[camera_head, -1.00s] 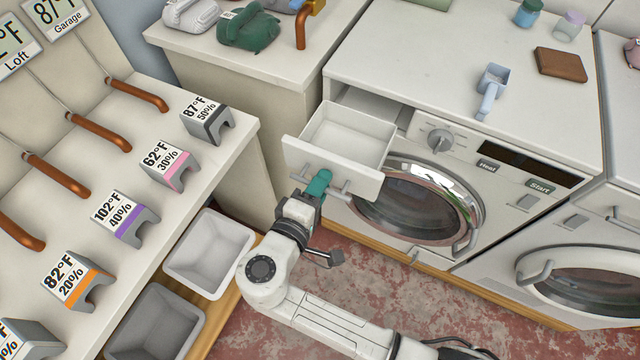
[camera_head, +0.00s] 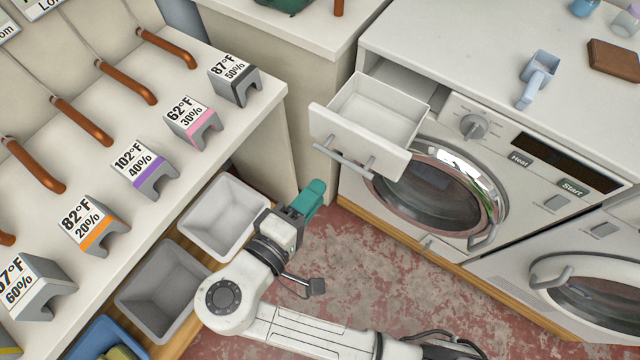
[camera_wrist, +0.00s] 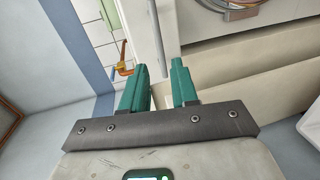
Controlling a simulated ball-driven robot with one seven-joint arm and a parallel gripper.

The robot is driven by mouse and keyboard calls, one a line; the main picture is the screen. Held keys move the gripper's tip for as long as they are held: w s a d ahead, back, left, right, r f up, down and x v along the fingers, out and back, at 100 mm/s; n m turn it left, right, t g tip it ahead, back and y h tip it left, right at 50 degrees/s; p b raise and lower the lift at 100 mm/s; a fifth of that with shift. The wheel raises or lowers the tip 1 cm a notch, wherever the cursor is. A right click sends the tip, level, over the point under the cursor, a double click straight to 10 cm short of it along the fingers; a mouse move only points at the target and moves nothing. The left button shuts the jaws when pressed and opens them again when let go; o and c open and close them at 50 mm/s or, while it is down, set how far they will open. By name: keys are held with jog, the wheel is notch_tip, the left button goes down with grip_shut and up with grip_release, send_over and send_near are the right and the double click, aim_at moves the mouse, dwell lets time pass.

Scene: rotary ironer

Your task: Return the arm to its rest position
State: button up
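My gripper (camera_head: 312,196) has teal fingers and is in front of the open drawer (camera_head: 372,110) of the left machine, lower and to the left of the drawer's handle, apart from it. In the wrist view, the two teal fingers of my gripper (camera_wrist: 159,85) stand apart with nothing between them. My white arm reaches in from the bottom of the head view and is bent at the elbow.
The drawer handle (camera_head: 344,160) sticks out to the right of my gripper. A white bin (camera_head: 222,213) and a grey bin (camera_head: 160,290) stand to the left. A counter with labelled grey blocks (camera_head: 145,168) is farther left. The red floor (camera_head: 345,270) is clear.

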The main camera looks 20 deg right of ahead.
dwell(0.6)
jog(key=s+d+f+m+g+y, duration=0.2)
jog(key=d+f+g, duration=0.15)
jog(key=d, duration=0.35)
jog(key=s+d+f+m+g+y, duration=0.1)
jog(key=s+d+f+g+y, duration=0.15)
jog(key=d+f, duration=0.4)
jog(key=s+d+f+m+g+y, duration=0.2)
jog(key=s+d+m+y, duration=0.2)
jog(key=s+d+y, duration=0.2)
jog(key=s+y, duration=0.2)
jog(key=s, duration=0.2)
jog(key=shift+d+f+m, duration=0.3)
